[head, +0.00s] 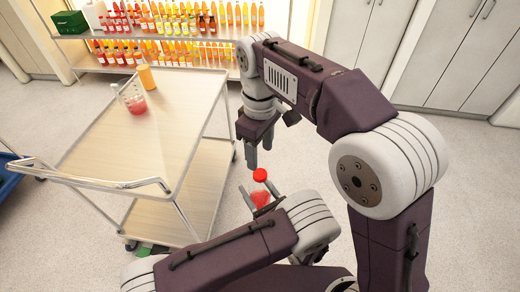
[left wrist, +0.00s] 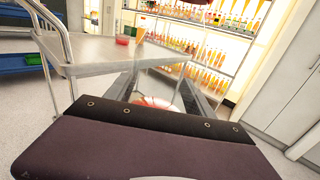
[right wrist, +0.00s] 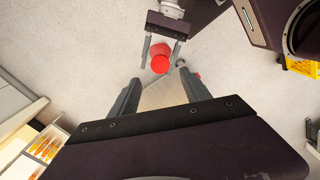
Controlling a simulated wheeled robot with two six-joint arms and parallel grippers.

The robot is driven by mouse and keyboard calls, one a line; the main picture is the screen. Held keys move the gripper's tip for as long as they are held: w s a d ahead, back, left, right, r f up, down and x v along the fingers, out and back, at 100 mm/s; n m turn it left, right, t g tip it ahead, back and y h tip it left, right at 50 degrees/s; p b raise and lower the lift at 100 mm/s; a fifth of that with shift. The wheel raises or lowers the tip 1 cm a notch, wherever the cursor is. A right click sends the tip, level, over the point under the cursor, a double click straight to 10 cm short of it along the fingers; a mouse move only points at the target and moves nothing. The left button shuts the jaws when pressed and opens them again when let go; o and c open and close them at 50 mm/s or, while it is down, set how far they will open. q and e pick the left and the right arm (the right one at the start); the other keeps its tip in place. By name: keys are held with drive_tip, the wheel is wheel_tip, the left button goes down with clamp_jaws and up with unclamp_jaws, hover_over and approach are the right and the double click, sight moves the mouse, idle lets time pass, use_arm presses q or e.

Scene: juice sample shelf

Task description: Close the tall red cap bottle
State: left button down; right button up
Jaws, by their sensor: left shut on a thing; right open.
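My left gripper (head: 264,203) is shut on a clear bottle with red content (head: 261,197), held in the air to the right of the cart. A red cap (head: 260,175) shows at the bottle's top; I cannot tell whether it is fully seated. In the right wrist view the red cap and bottle (right wrist: 160,64) show near the left fingers. My right gripper (head: 258,150) is open and empty, pointing down above the cap, apart from it.
A cart (head: 125,150) at the left holds a clear beaker with red juice (head: 136,103) and an orange bottle (head: 147,77). A lit shelf (head: 180,35) with several juice bottles stands at the back, a green crate (head: 95,14) on it. Cabinets (head: 430,50) stand at the right.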

sight(260, 174)
drive_tip(key=shift+f, duration=0.15)
wheel_tip(260, 174, down, 8)
drive_tip(key=shift+r, duration=0.1)
clamp_jaws()
idle(0.4)
drive_tip(key=shift+o, duration=0.4)
unclamp_jaws()
